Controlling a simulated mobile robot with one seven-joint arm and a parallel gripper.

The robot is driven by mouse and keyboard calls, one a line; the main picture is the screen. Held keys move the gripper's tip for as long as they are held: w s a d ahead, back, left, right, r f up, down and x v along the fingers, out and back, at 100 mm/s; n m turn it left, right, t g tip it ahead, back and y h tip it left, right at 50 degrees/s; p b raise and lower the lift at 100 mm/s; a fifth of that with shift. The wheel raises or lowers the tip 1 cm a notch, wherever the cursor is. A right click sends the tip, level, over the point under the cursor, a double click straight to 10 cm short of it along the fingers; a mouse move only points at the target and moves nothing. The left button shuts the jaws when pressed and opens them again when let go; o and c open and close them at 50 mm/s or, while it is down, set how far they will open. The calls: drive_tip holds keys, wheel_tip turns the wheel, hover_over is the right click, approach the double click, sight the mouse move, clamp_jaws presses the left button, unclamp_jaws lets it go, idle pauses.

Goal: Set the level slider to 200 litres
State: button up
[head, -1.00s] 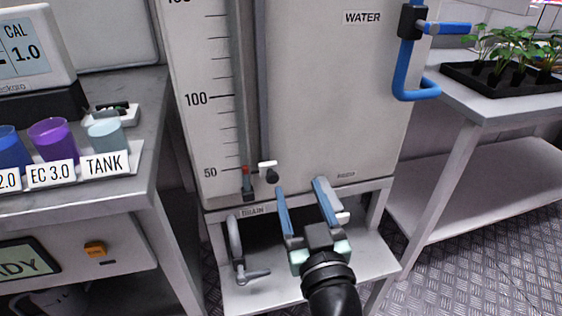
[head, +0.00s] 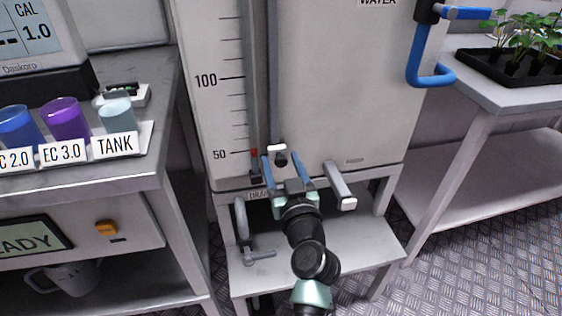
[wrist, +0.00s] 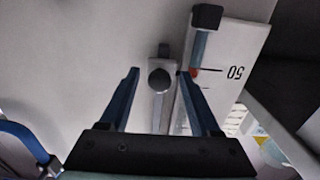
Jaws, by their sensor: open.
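The level slider is a dark round knob (head: 281,161) with a white pointer, at the low end of a grey vertical rail (head: 274,70) on the white water tank (head: 340,110). It stands about level with the 50 mark. A sight tube beside the rail holds a red marker (head: 254,153) near 50. My gripper (head: 282,170) is open, with its two blue fingers pointing at the knob. In the wrist view the knob (wrist: 160,79) appears between the fingertips (wrist: 159,92), with gaps on both sides. I cannot tell whether the fingers reach around it. The 200 mark is out of view.
A drain handle (head: 258,255) sits below left, and a grey bar (head: 340,187) juts out at right. A blue pipe (head: 419,65) is at upper right. Left bench (head: 110,178) holds cups and a meter; right table (head: 485,98) holds a plant tray (head: 505,70).

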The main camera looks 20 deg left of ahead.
drive_tip(key=shift+w+a, duration=0.25)
drive_tip(key=shift+w, duration=0.15)
clamp_jaws()
drive_tip(key=shift+d, duration=0.25)
idle(1.0)
